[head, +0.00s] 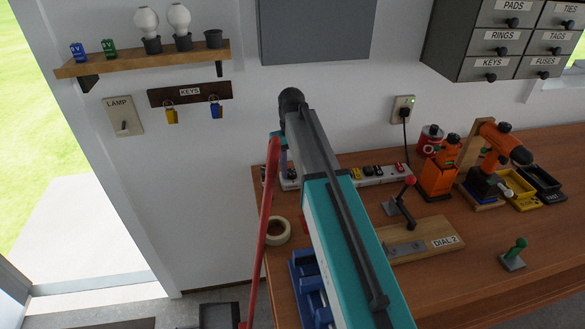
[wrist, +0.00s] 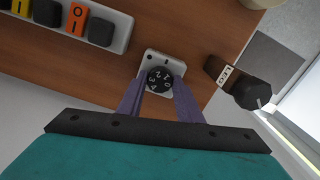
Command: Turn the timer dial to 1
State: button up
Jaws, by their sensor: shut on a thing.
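The timer dial (wrist: 159,80) is a small round black knob with white numbers, on a light grey rounded base (wrist: 151,57) near the table's edge in the wrist view. My gripper (wrist: 160,83) has its two purple fingers on either side of the dial, shut on it. Several numbers on its face show, but I cannot tell which one is set.
A power strip (wrist: 75,22) with coloured switches lies near the dial. A black knob (wrist: 250,93) on a labelled wooden block stands to the right. The workbench (head: 470,275) also carries a board marked DIAL 2 (head: 445,241), a tape roll (head: 277,231) and an orange drill (head: 500,142).

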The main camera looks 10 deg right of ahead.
aim_at(292, 172)
jog(key=n, duration=0.5)
jog(key=shift+n, duration=0.3)
dwell(0.4)
jog(key=o, duration=1)
jog(key=shift+o, duration=0.2)
jog(key=shift+r, duration=0.1)
notch_tip(292, 172, up, 14)
jog(key=b, duration=0.3)
jog(key=shift+f, duration=0.2)
